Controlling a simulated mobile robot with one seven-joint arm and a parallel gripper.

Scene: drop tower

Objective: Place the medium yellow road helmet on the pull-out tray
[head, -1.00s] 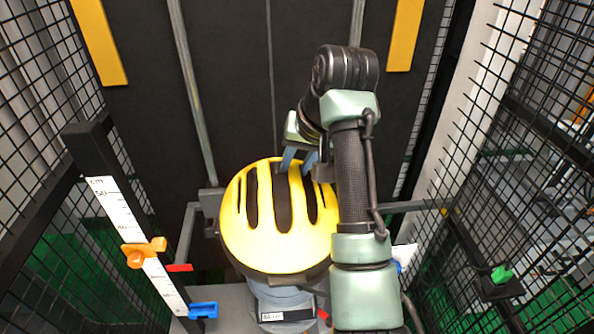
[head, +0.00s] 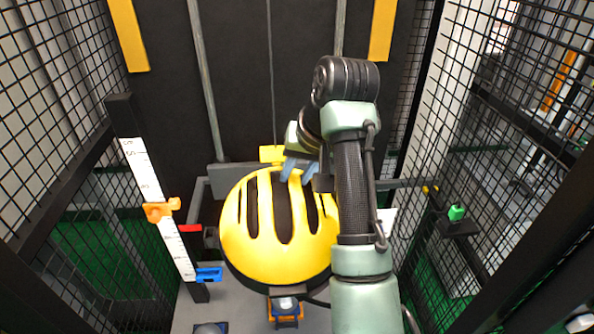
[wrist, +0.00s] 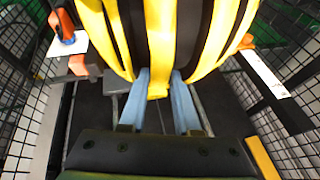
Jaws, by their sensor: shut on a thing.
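The yellow road helmet (head: 275,252) has black vent slots and hangs in front of the drop tower in the head view. My gripper (head: 297,170) is shut on its upper rim. In the wrist view the two blue fingers of my gripper (wrist: 158,88) sit on either side of a yellow rib of the helmet (wrist: 160,40). The helmet covers much of what lies behind and below it. I cannot make out the pull-out tray for certain.
A scale post (head: 158,205) with an orange slider (head: 160,211) and a blue slider (head: 208,275) stands left of the helmet. Black mesh walls close in both sides. A green button (head: 456,212) is on a bracket at the right.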

